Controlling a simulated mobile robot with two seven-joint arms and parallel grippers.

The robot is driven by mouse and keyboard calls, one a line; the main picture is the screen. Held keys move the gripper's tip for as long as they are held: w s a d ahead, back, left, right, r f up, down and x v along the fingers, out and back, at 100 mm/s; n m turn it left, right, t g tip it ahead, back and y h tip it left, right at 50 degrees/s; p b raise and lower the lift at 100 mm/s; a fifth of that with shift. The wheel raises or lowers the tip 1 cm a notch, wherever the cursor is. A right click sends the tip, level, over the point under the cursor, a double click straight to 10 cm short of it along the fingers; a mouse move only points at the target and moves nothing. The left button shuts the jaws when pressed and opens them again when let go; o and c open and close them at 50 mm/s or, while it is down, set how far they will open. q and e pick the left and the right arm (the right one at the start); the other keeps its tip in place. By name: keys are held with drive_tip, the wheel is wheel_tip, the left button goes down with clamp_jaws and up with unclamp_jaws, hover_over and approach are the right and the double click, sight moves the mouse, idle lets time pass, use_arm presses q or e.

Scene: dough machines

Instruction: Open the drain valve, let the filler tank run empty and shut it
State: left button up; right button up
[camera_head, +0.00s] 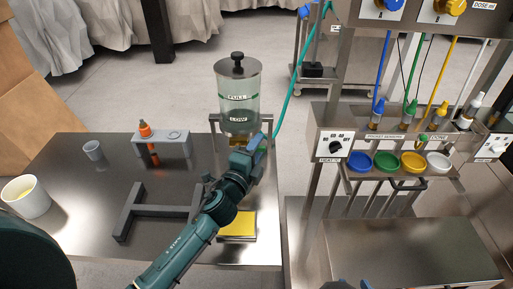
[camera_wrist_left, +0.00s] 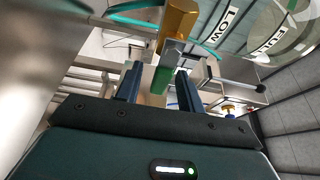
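The clear filler tank (camera_head: 239,92) stands at the back right of the steel table, with a black-knobbed lid and FULL and LOW labels. Its liquid surface appears near the LOW label. My left gripper (camera_head: 252,146) is at the tank's base. In the left wrist view, a green valve lever (camera_wrist_left: 162,78) hangs from a brass valve body (camera_wrist_left: 178,22). I cannot tell whether the valve is open. Only tips of my right gripper (camera_head: 350,285) show at the bottom edge.
A yellow-topped tray (camera_head: 238,224) lies below the tank. A grey H-shaped stand (camera_head: 160,209), a steel rack (camera_head: 172,137) with an orange-capped bottle and cups occupy the table. Right is a panel (camera_head: 334,145) with knobs and coloured bowls. A teal hose (camera_head: 291,90) runs near the tank.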

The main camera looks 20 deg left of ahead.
use_arm(q)
drive_tip(key=shift+w, duration=0.2)
clamp_jaws()
idle(0.3)
